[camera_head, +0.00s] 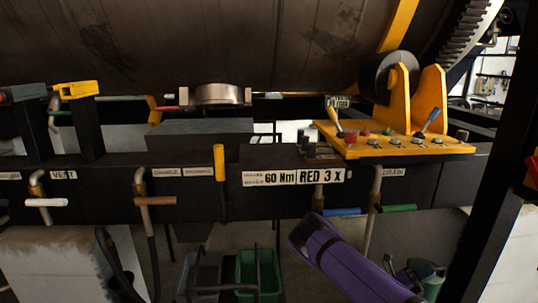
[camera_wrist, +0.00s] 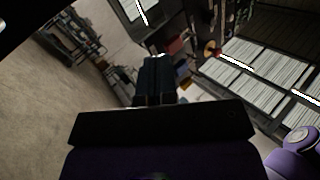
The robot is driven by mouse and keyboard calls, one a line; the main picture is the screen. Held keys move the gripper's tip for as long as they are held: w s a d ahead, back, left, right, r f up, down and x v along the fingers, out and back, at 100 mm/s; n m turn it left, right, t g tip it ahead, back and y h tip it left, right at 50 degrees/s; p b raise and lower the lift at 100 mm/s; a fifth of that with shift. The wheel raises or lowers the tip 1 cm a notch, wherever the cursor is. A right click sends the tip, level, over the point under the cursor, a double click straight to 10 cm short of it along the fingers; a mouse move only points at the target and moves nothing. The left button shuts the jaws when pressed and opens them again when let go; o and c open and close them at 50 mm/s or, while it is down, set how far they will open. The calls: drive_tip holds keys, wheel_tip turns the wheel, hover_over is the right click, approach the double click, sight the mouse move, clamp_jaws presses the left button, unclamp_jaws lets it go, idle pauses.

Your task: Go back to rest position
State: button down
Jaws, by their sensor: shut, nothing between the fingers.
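My gripper (camera_wrist: 158,78) shows in the wrist view as a dark pair of fingers near the middle, shut with nothing between them. Beyond it lie floor and shelving, and it touches nothing that I can see. In the head view my purple arm rises from the bottom right of centre, below the dark beam. The gripper itself cannot be made out in the head view.
A yellow panel (camera_head: 390,150) with levers and knobs stands right of centre. A dark beam (camera_head: 215,200) carries labels and valve handles, including a white handle (camera_head: 46,202). A green bin (camera_head: 258,272) stands below. A dark post (camera_head: 497,170) is at right.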

drive_tip(key=s+a+r+m+g+y, duration=0.2)
drive_tip(key=s+a+r+m+y, duration=0.2)
drive_tip(key=r+m+y, duration=0.35)
drive_tip(key=s+a+r+m+g+y, duration=0.1)
drive_tip(key=s+a+r+m+y, duration=0.3)
drive_tip(key=r+m, duration=0.55)
drive_tip(key=s+a+r+m+g+y, duration=0.2)
drive_tip(key=s+a+r+m+y, duration=0.1)
drive_tip(key=r+m+y, duration=0.65)
drive_tip(key=s+a+r+m+t+y, duration=0.2)
drive_tip(key=s+a+r+t, duration=0.3)
drive_tip(key=s+r, duration=0.3)
drive_tip(key=s+a+r+m+t+y, duration=0.2)
drive_tip(key=s+a+r+m+t, duration=0.3)
drive_tip(key=s+r, duration=0.4)
drive_tip(key=shift+s+a+r+t, duration=0.15)
drive_tip(key=shift+s+a+t, duration=0.55)
drive_tip(key=shift+a, duration=0.6)
drive_tip(key=shift+s, duration=0.1)
